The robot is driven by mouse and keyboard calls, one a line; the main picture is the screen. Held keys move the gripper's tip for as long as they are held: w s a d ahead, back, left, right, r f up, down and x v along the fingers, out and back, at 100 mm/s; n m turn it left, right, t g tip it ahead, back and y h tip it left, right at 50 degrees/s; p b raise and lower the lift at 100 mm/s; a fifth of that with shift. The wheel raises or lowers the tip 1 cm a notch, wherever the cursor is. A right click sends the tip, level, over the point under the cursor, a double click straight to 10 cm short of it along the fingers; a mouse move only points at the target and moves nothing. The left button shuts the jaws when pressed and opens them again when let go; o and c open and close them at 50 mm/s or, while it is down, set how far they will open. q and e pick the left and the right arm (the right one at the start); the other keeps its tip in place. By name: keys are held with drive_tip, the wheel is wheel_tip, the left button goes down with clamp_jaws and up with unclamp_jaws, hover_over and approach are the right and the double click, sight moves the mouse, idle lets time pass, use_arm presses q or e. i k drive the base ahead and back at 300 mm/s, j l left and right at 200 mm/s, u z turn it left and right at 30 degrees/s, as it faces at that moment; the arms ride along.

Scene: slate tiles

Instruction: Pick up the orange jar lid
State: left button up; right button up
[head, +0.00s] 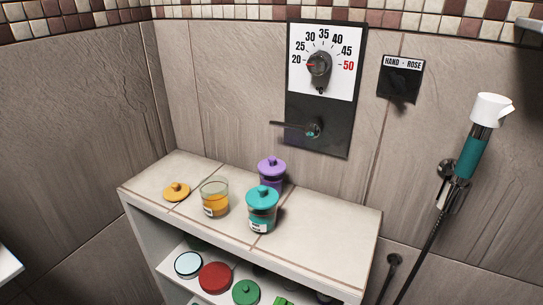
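The orange jar lid (177,191) lies flat on the tiled top of the shelf unit (320,232), near its left end, with its knob facing up. To its right stands an open glass jar (214,198) with orange contents and a small label. The lid and the jar are apart. Neither of my grippers shows in the head view.
A teal-lidded jar (262,210) and a purple-lidded jar (271,172) stand right of the open jar. A lower shelf holds a red lid (215,278), a green lid (246,292) and a pale round one (188,264). The tiled wall rises close behind; the top's right part is clear.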

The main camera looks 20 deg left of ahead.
sight(176, 192)
drive_tip(key=u, duration=1.35)
